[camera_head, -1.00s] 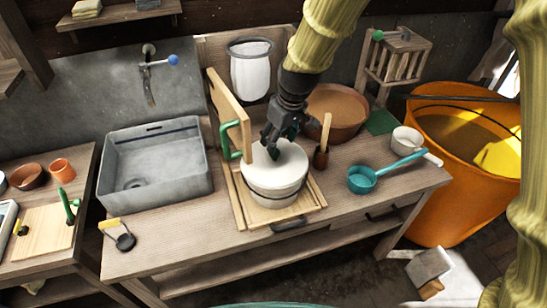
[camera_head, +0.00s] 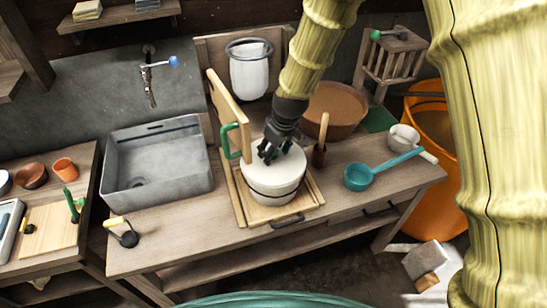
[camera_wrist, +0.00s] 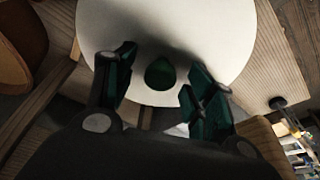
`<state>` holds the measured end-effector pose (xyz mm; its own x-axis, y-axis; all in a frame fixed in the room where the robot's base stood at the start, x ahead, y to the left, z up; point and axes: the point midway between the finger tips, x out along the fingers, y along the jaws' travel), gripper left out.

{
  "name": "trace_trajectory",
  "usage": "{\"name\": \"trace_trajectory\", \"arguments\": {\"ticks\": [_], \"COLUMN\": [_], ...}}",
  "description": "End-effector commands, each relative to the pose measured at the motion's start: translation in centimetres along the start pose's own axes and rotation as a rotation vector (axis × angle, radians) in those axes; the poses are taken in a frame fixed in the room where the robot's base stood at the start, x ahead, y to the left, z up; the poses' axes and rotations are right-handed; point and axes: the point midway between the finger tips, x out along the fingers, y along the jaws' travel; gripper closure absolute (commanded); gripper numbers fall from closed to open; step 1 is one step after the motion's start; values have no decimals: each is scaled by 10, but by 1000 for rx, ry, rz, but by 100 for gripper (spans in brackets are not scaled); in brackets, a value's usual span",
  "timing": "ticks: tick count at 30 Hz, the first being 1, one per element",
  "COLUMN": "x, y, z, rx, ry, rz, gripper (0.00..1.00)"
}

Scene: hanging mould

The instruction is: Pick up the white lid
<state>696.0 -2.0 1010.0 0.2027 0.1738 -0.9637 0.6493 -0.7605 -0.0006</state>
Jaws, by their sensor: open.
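The white lid (camera_head: 262,172) sits on a round white pot (camera_head: 276,190) with a dark band, on a wooden tray on the bench. In the wrist view the lid (camera_wrist: 185,30) fills the upper middle, with a green knob (camera_wrist: 160,73) on it. My gripper (camera_head: 270,154) is over the lid, pointing down. In the wrist view my gripper (camera_wrist: 158,88) is open, with one dark green finger on each side of the knob and a gap to both. Whether the fingertips touch the lid I cannot tell. The knob is hidden in the head view.
An upright wooden board with a green handle (camera_head: 231,140) stands close to the left of the pot. A brown bowl (camera_head: 340,106), a wooden-handled tool (camera_head: 320,150) and a teal ladle (camera_head: 358,177) are to the right. A grey sink (camera_head: 155,165) is at left.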

Motion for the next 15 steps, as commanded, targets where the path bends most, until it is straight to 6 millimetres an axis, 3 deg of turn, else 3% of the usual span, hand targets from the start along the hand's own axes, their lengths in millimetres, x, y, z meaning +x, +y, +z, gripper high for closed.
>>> {"name": "trace_trajectory", "arguments": {"ticks": [12, 15], "x": [8, 8], "y": [0, 0], "z": [0, 0], "rx": [-1, -1], "ry": [1, 1], "rz": [1, 0], "gripper": [46, 62]}}
